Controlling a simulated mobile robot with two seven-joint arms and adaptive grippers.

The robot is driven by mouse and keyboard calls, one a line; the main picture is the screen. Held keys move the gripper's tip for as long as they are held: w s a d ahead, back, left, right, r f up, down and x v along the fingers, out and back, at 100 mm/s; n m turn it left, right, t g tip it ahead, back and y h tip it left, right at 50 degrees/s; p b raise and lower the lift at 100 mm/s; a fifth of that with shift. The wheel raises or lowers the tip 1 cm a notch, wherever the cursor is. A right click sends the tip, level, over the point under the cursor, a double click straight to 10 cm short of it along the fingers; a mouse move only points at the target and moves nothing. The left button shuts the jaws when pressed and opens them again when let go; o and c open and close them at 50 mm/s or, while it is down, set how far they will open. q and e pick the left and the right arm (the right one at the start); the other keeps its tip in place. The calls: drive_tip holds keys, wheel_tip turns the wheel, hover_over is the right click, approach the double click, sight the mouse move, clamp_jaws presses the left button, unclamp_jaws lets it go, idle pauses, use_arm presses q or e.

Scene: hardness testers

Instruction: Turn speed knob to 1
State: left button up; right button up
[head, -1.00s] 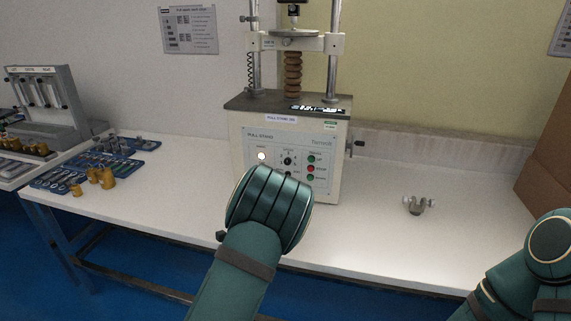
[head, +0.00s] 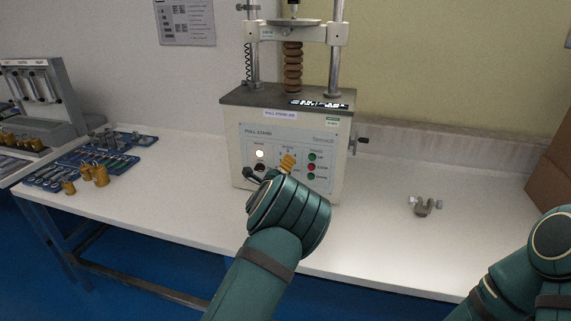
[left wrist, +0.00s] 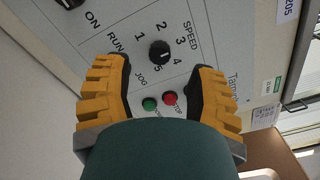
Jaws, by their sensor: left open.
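The speed knob (left wrist: 159,52) is small, black and round, on the grey control panel (left wrist: 205,25) of the pull stand (head: 338,130). Digits and the word SPEED stand around it in the left wrist view. My left gripper (left wrist: 161,70) is open, its yellow ridged fingers apart on either side of the knob; I cannot tell whether either touches it. In the head view my left gripper (head: 271,167) is in front of the panel and hides the knob area. My right arm shows at the right edge, but its gripper is not visible.
A green button (left wrist: 149,104) and red button (left wrist: 169,98) sit between the fingers, below the knob in the wrist view. Another black knob (left wrist: 70,3) is by ON. A metal clamp part (head: 424,206) lies right on the white table (head: 380,235); blue trays (head: 125,137) lie left.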

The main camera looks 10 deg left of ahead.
use_arm(q)
drive_tip(key=shift+w, duration=2.05)
clamp_jaws()
